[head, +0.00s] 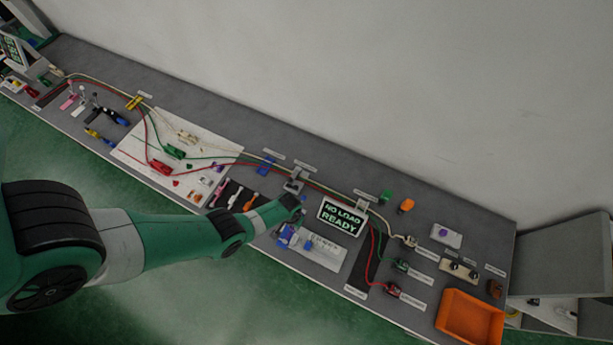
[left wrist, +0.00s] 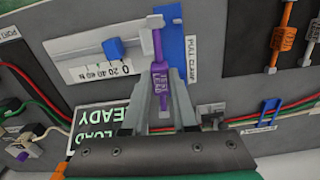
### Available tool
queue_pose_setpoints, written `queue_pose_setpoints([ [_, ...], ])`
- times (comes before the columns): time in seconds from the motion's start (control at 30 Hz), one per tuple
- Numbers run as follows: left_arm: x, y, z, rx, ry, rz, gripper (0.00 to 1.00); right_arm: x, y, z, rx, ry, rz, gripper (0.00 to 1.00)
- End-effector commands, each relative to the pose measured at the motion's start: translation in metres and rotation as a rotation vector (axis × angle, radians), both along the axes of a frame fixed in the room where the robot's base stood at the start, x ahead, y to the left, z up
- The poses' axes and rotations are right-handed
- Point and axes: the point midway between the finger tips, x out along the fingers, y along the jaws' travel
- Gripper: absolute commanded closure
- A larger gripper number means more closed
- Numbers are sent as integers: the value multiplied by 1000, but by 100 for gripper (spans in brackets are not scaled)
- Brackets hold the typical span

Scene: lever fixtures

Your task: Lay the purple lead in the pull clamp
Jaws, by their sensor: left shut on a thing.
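The purple lead (left wrist: 160,78), with "TEST LEAD" printed on it, stands between the fingers of my left gripper (left wrist: 161,88) in the left wrist view. The gripper is shut on it. The lead's narrow end points away from me, over the blue base of the pull clamp (left wrist: 172,33). That end overlaps a small grey piece there; I cannot tell whether it lies in the clamp or above it. In the head view my left gripper (head: 292,208) is close to the blue clamp (head: 284,238), and the lead is not clearly visible. My right gripper is not in view.
A white scale with a blue slider (left wrist: 114,48) adjoins the clamp. A "NO LOAD READY" display (head: 342,216) stands close by to the right. Red and green cables (head: 330,189) run along the bench behind. An orange tray (head: 470,318) is at the right end.

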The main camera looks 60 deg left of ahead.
Motion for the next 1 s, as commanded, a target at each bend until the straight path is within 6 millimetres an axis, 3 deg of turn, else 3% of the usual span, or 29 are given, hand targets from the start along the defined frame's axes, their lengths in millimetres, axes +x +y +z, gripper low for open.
queue_pose_setpoints([
  [0.2,-13,16,-9,-3,9,67,100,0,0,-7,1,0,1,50],
  [0.53,-12,17,-10,-3,8,68,100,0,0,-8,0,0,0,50],
  [1.0,-12,16,-40,-3,8,67,100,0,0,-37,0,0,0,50],
])
